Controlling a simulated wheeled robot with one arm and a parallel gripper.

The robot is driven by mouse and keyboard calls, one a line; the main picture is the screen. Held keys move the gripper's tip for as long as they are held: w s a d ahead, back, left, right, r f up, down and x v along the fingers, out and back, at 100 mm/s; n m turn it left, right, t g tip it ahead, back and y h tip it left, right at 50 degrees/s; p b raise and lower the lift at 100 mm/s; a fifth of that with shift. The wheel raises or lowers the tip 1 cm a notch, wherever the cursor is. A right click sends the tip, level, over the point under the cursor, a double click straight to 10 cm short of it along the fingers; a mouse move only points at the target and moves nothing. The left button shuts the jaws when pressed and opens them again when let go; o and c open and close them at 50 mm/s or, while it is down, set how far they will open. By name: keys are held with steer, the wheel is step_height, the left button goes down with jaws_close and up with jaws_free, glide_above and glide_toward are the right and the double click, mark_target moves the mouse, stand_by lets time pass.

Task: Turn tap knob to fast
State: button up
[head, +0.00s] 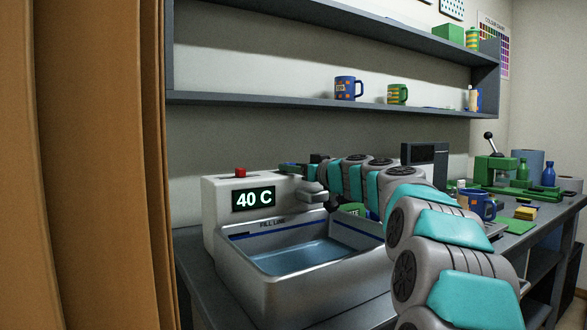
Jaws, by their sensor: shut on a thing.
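The washing unit (222,212) has a display reading "40 C", a red button (240,172) on top and a basin (330,290) of water marked "FILL LINE". Its grey tap (312,192) reaches out over the basin's back right part. My arm comes in from the right, and my gripper (291,168) is at the top of the unit, just above the tap. It is shut on what appears to be the tap knob, which is mostly hidden. The knob's setting cannot be read, and no running stream is clear to see.
A tan curtain (100,160) fills the left side. A shelf (300,101) with a blue mug (348,88) and a green mug (397,94) hangs above. A green press (490,170) and another blue mug (480,205) stand on the counter at right.

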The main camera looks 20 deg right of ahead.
jaws_close()
steer(key=shift+a+f+h+b, duration=0.1)
steer(key=shift+h+b, duration=0.2)
steer(key=shift+b, duration=0.2)
steer(key=shift+a+m+h+b, duration=0.15)
steer(key=shift+m+h+b, duration=0.55)
steer(key=shift+h, duration=0.1)
steer(key=shift+a+m+t+h, duration=0.1)
steer(key=shift+m+t+h, duration=0.25)
steer(key=shift+h, duration=0.25)
steer(key=shift+r+m+h, duration=0.25)
steer(key=shift+m+h, duration=0.5)
steer(key=shift+h, duration=0.35)
steer(key=shift+m+h+p, duration=0.5)
steer(key=shift+m+h, duration=0.1)
steer(key=shift+h, duration=0.3)
steer(key=shift+f+m+h+p, duration=0.15)
steer(key=shift+m+h+p, duration=0.65)
steer(key=shift+h, duration=0.6)
steer(key=shift+a+m+g+h, duration=0.2)
steer(key=shift+m+g+h, duration=0.3)
steer(key=shift+h, duration=0.1)
